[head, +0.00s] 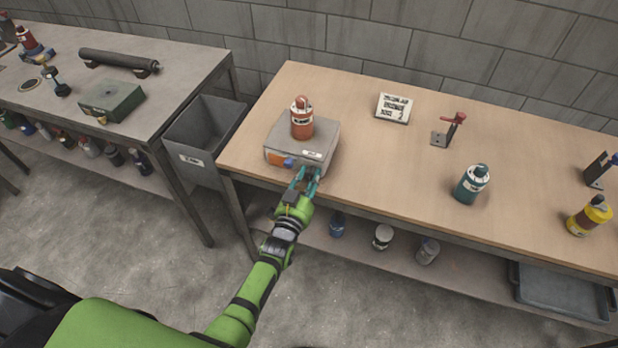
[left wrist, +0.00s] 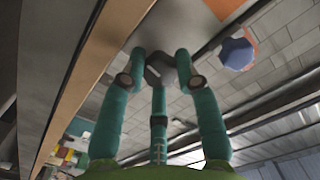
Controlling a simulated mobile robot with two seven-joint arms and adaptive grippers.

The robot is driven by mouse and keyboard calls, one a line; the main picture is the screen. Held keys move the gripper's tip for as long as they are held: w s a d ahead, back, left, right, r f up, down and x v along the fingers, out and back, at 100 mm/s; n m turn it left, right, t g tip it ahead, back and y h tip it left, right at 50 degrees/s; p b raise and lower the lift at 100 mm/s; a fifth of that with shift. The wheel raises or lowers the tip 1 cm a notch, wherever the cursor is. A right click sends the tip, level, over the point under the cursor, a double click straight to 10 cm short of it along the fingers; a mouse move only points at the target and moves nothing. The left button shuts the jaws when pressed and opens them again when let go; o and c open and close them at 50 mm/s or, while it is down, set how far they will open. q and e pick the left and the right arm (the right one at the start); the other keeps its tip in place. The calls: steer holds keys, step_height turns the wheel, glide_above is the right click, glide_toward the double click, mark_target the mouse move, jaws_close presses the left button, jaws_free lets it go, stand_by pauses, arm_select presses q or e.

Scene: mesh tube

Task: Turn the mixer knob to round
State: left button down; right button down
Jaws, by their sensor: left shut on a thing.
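The mixer (head: 322,143) is a grey box at the left front of the wooden table. A red-brown bottle (head: 302,122) stands upright on top of it. Its front has an orange panel and a blue knob (head: 289,163), which also shows in the left wrist view (left wrist: 237,53). My left gripper (head: 305,177) is at the right part of the mixer's front. Its teal fingers are shut around a dark knob (left wrist: 161,69), seen between them in the left wrist view. Which way the knob points cannot be told. My right gripper is not in view.
Bottles stand on the shelf below.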

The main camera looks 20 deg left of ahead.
arm_select(q)
steer(key=shift+w+r, duration=0.2)
steer(key=shift+r, duration=0.3)
steer(key=c, duration=0.9)
jaws_free()
steer(key=shift+s+d+f, duration=0.1)
steer(key=shift+f, duration=0.05)
steer(key=shift+s+f, duration=0.15)
steer(key=shift+s, duration=0.1)
steer(key=s, duration=1.1)
steer(key=shift+s+a, duration=0.2)
steer(key=shift+s, duration=0.05)
